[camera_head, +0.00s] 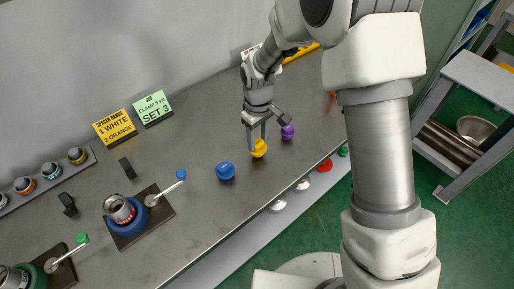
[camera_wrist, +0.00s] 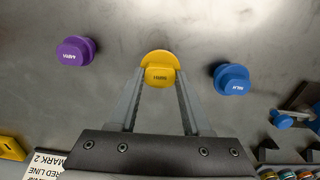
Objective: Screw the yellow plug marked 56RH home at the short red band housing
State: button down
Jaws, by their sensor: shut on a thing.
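The yellow plug (camera_head: 260,149) stands on the grey bench, between a purple plug and a blue plug. My gripper (camera_head: 257,141) reaches down to it and is shut on it. A metal housing with a red band (camera_head: 122,210) is held in a blue vise (camera_head: 148,218) at the left. Another housing (camera_head: 12,279) stands in a green vise at the lower left, partly cut off; I cannot tell which housing is shorter.
The purple plug (camera_head: 288,131) and blue plug (camera_head: 225,170) stand close on either side. The blue vise's handle (camera_head: 181,174) sticks up toward the blue plug. A rack of banded rings (camera_head: 50,171) and signs (camera_head: 115,126) line the back. The bench's front middle is clear.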

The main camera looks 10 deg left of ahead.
aim_at(258, 143)
jog(key=shift+r+p, duration=1.1)
jog(key=shift+r, duration=0.8)
